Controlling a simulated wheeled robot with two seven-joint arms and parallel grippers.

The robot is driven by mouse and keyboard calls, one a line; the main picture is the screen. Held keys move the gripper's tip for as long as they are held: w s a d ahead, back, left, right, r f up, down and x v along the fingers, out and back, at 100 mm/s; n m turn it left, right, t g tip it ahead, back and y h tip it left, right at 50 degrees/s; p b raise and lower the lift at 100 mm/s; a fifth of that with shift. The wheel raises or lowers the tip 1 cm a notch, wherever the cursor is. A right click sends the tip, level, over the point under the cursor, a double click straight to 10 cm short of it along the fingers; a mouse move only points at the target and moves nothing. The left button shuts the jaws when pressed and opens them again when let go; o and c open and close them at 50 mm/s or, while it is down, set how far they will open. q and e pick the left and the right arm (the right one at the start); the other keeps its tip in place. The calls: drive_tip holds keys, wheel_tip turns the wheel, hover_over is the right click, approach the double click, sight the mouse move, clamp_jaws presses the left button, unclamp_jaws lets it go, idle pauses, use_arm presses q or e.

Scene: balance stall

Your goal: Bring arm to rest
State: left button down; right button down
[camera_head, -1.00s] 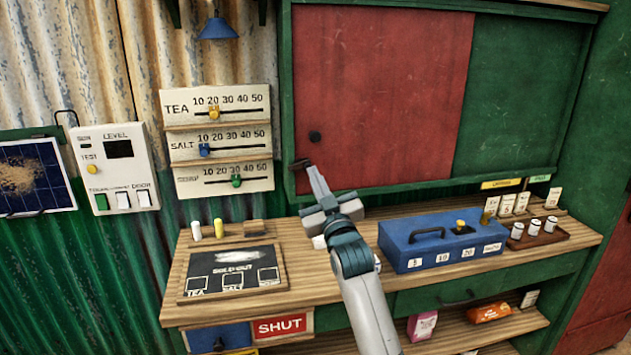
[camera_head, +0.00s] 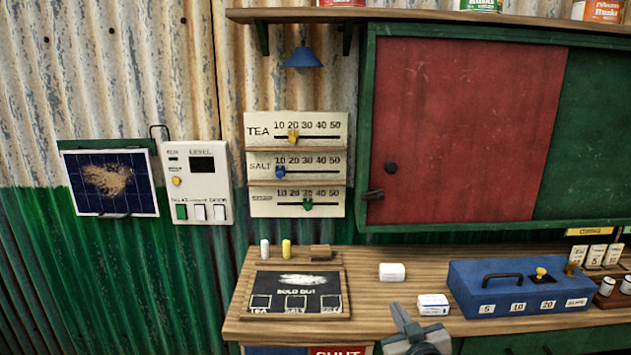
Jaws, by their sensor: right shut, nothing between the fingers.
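My right gripper (camera_head: 404,322) comes in at the bottom edge, right of centre. It is shut and empty, in front of the counter's front edge. Most of my right arm is below the picture. My left gripper is not in view. A white box (camera_head: 433,304) is just beyond and to the right of the fingertips, and another white box (camera_head: 392,272) lies farther back on the counter.
The wooden counter (camera_head: 375,312) holds a "SOLD OUT" chalkboard (camera_head: 296,287) at left and a blue cash box (camera_head: 470,297) at right. Slider boards (camera_head: 325,131), a level panel (camera_head: 195,183) and a solar panel (camera_head: 110,182) are on the wall. A red sliding door (camera_head: 465,130) stands above the counter.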

drive_tip(key=s+d+f+g, duration=0.1)
drive_tip(key=s+f+g, duration=0.3)
drive_tip(key=s+f, duration=0.8)
drive_tip(key=s+d+f+g, duration=0.1)
drive_tip(key=s+f+g, duration=0.25)
drive_tip(key=s, duration=0.75)
drive_tip(key=s+f+m+g+h, duration=0.15)
drive_tip(key=s+f, duration=0.25)
drive_tip(key=s, duration=0.7)
drive_tip(key=s+d+f+g+y, duration=0.1)
drive_tip(key=s+f+g, duration=0.25)
drive_tip(key=s, duration=0.75)
drive_tip(key=w+a+f+t, duration=0.1)
drive_tip(key=w+a+f, duration=0.15)
drive_tip(key=f, duration=0.85)
drive_tip(key=w+a+f+t, duration=0.1)
drive_tip(key=w+f, duration=0.2)
drive_tip(key=f, duration=0.8)
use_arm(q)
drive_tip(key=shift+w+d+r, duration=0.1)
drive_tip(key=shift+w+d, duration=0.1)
use_arm(e)
drive_tip(key=s+f, duration=0.2)
drive_tip(key=f, duration=0.5)
drive_tip(key=s+a+f+t+y, duration=0.1)
drive_tip(key=s+f, duration=0.2)
drive_tip(key=f, duration=0.4)
drive_tip(key=shift+a+f+n, duration=0.3)
drive_tip(key=shift+f+n, duration=0.1)
drive_tip(key=shift+n, duration=0.05)
